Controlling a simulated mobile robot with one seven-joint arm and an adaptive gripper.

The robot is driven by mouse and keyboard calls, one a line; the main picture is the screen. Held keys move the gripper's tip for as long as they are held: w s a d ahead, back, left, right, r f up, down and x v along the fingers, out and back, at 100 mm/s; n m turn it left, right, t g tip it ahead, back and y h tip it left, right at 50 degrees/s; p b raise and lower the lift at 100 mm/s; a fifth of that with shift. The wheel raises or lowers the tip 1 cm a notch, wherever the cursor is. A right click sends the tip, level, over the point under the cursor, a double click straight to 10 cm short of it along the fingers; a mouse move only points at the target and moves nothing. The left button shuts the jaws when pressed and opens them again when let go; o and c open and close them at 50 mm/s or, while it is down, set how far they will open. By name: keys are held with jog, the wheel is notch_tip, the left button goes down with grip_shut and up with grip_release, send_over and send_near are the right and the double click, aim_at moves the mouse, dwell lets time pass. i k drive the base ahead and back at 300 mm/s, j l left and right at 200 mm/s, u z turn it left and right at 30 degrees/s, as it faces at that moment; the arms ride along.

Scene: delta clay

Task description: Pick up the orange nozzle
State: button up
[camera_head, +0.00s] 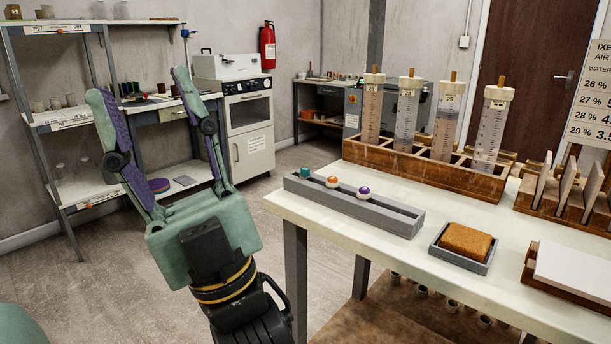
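The orange nozzle (332,181) is a small white-and-orange piece. It sits in a grey slotted rack (392,217) on the white table, between a teal nozzle (305,172) and a purple nozzle (363,191). My gripper (140,82) is left of the table, pointing up and away. Its two green fingers with purple inner pads are spread wide and nothing is between them. The gripper is apart from the rack and the nozzles.
The white table (470,278) also holds a wooden rack (425,172) of tall graduated cylinders behind the nozzles. A grey tray with a brown sponge (465,241) lies to the right. Shelves (60,123) and a white cabinet (250,135) stand behind. Floor left of the table is clear.

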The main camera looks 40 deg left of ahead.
aim_at(332, 182)
jog(key=i+j+z, duration=0.15)
jog(key=j+z, duration=0.15)
jog(key=j, duration=1.1)
jog(key=j+z, duration=0.3)
jog(key=j, duration=1.1)
jog(key=i, duration=0.05)
